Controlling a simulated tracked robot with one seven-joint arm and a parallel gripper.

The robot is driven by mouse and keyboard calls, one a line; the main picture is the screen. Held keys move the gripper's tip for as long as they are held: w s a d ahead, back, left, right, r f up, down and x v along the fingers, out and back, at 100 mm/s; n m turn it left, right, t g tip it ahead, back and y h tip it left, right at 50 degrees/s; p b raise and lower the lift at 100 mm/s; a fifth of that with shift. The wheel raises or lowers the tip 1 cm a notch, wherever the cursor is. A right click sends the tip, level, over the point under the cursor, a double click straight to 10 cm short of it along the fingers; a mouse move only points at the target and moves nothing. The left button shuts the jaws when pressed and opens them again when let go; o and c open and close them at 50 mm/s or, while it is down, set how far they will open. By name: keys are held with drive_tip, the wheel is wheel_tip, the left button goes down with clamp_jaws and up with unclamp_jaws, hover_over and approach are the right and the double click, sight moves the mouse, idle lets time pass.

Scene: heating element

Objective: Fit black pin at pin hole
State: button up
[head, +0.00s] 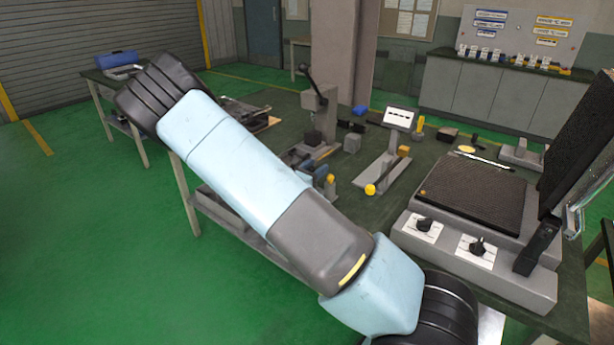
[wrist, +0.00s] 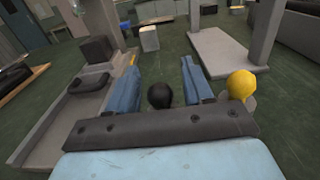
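My gripper (wrist: 160,80) shows two blue fingers, spread apart and pointing away from the wrist. A round black knob, likely the head of the black pin (wrist: 160,95), sits between them, with a visible gap on either side. The pin's shaft is hidden. In the head view my gripper (head: 314,171) is low over the workbench, beside the grey lever fixture; the black knob cannot be made out there. The pin hole cannot be picked out in either view.
A yellow knob (wrist: 241,85) is close to the right finger. The grey lever fixture (head: 320,120) stands to the left, and a plate with a white panel (head: 399,118) to the right. The heating press (head: 470,200) fills the bench's right side.

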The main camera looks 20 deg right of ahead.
clamp_jaws()
drive_tip(key=shift+r, duration=0.1)
idle(0.3)
